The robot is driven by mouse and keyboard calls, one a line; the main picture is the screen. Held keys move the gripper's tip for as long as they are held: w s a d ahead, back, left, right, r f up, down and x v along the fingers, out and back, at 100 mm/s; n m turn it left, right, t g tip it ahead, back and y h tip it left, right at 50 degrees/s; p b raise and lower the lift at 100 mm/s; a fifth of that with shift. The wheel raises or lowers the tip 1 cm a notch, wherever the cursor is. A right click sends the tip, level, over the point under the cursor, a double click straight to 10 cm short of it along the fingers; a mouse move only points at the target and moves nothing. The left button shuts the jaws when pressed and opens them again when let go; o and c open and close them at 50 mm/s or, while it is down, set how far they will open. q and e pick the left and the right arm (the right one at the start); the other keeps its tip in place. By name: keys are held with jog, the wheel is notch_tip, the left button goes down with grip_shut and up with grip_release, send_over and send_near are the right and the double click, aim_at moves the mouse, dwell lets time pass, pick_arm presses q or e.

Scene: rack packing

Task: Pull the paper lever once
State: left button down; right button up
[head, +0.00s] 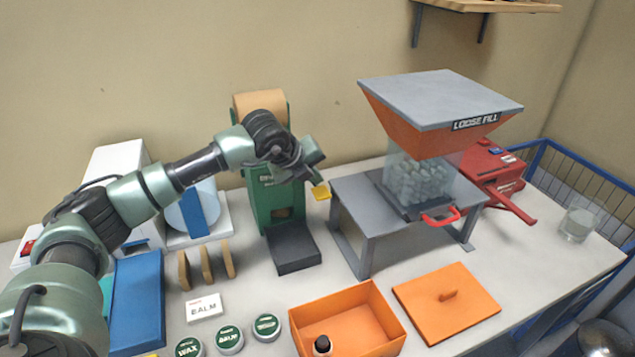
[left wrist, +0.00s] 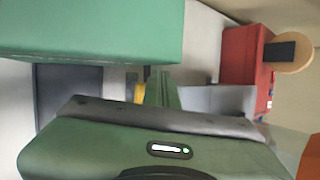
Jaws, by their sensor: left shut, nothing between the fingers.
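The paper dispenser (head: 265,200) is a green upright box with a brown paper roll (head: 262,103) on top and a dark block at its foot. Its yellow lever (head: 321,191) sticks out at the right side. My left gripper (head: 316,176) is shut and empty, just above the lever and pointing down at it. I cannot tell whether they touch. In the left wrist view the lever (left wrist: 139,93) shows as a small yellow patch beside the fingers, below the green dispenser side (left wrist: 90,30). My right gripper is not in view.
A grey stand (head: 350,210) with the loose-fill hopper (head: 430,105) is close on the right. An open orange box (head: 350,325) and its lid (head: 446,300) lie in front. Several round tins (head: 229,340) and a BALM card (head: 204,307) lie at the front left.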

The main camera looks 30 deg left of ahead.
pick_arm(q)
jog(key=shift+w+a+r+p, duration=0.1)
jog(key=shift+r+p, duration=0.25)
jog(key=shift+r, duration=0.75)
jog(key=r, duration=0.1)
jog(key=r+p, duration=0.1)
jog(key=r, duration=0.1)
jog(key=r+p, duration=0.1)
jog(key=r, duration=0.1)
jog(key=shift+w+a, duration=0.3)
jog(key=shift+a, duration=0.1)
jog(key=shift+f, duration=0.15)
